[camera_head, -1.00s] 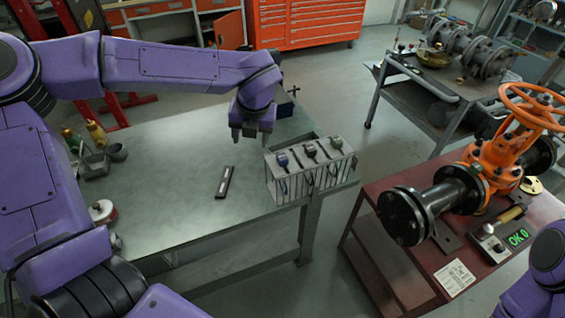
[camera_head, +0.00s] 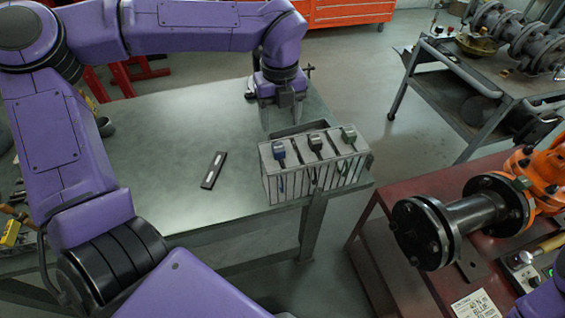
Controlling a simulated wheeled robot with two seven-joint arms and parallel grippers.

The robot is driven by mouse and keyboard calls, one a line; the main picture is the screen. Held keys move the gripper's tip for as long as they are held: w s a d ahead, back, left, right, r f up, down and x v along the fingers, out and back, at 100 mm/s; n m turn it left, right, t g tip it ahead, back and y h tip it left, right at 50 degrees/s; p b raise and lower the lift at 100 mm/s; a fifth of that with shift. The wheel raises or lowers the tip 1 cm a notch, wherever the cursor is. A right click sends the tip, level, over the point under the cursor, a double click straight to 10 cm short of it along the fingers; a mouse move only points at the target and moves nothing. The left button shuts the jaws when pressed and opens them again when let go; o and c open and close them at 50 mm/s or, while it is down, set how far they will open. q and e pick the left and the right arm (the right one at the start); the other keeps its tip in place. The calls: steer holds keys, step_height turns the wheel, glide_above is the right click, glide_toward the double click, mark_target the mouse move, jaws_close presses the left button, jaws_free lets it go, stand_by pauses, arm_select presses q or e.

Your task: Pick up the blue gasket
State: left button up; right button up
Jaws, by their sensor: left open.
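A grey slotted rack (camera_head: 268,185) stands at the right corner of the green-grey table. Tagged items hang in its slots. The one at the left end has a blue tag (camera_head: 280,153), which I take as the blue gasket; its body is mostly hidden in the rack. The others carry a black tag (camera_head: 316,145) and a green tag (camera_head: 349,138). My left gripper (camera_head: 281,122) points down, open and empty, just behind and above the blue-tag end of the rack, apart from the tag. My right gripper is out of view.
A dark bar with light patches (camera_head: 213,170) lies on the table left of the rack. Bare tabletop (camera_head: 150,150) surrounds it. A dark red bench (camera_head: 385,235) with an orange valve (camera_head: 541,165) and black flanged pipe stands at right. A grey cart (camera_head: 450,90) is behind.

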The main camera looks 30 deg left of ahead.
arm_select(q)
steer(key=p, duration=0.1)
glide_above(278, 147)
steer(key=f, duration=0.4)
steer(key=shift+w+d+f, duration=0.3)
steer(key=shift+w+f, duration=0.05)
steer(key=shift+s+a+f+p, duration=0.1)
steer(key=shift+s+f+p, duration=0.05)
steer(key=shift+f+p, duration=0.2)
steer(key=f, duration=0.1)
steer(key=f+p, duration=0.1)
steer(key=f, duration=0.2)
steer(key=shift+s+a, duration=0.2)
steer(key=shift+s, duration=0.05)
steer(key=shift+w+f, duration=0.2)
steer(key=shift+f, duration=0.2)
jaws_close()
